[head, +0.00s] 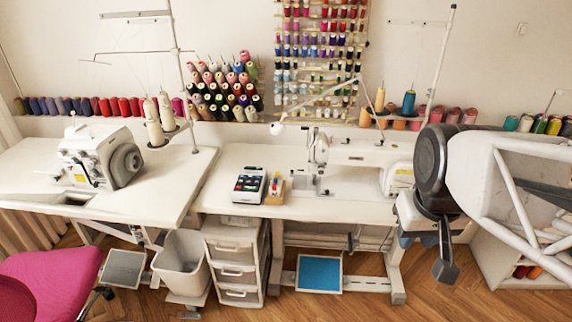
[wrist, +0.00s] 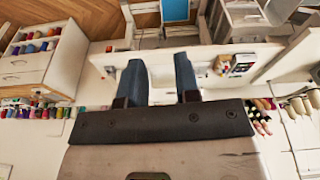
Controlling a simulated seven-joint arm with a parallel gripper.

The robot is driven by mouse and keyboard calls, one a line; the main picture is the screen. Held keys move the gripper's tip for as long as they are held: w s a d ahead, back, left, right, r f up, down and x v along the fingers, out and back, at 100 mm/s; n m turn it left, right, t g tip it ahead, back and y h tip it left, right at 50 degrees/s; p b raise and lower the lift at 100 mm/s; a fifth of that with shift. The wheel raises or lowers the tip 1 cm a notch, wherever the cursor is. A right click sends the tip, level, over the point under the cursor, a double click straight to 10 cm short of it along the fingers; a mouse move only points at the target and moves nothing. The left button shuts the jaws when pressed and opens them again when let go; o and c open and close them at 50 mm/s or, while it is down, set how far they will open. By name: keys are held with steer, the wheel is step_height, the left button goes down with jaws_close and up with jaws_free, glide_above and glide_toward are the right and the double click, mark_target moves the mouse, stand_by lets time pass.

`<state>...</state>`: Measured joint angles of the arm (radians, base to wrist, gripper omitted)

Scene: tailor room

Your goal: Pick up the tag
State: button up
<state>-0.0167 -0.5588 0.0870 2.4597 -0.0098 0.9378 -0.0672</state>
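I cannot make out a tag in either view. My gripper (head: 446,262) hangs at the right in the head view, in front of the right end of the middle sewing table. In the wrist view, my gripper (wrist: 159,78) shows two blue-grey fingers set apart with nothing between them. The middle sewing table (head: 365,208) carries a white sewing machine (head: 345,158), a tray of spools (head: 249,185) and a small box with colourful items (head: 275,188). The wrist view shows the table upside down, with part of it hidden behind the fingers.
A left table (head: 150,205) holds an overlock machine (head: 100,157). Below are a white bin (head: 181,263), a drawer unit (head: 236,262) and a blue pedal (head: 319,274). A pink chair (head: 60,280) stands front left. A thread stand (head: 440,60) rises behind my arm.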

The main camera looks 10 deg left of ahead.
steer(key=w+a+r+n, duration=0.1)
steer(key=w+a+n, duration=0.3)
steer(key=w, duration=1.1)
steer(key=n+g, duration=0.2)
steer(key=n, duration=1.1)
glide_above(277, 179)
step_height(277, 179, down, 26)
steer(key=shift+f, duration=0.15)
steer(key=shift+w+a+f, duration=0.2)
steer(key=shift+a+f, duration=0.1)
steer(key=shift+f, duration=0.1)
steer(key=shift+f, duration=1.3)
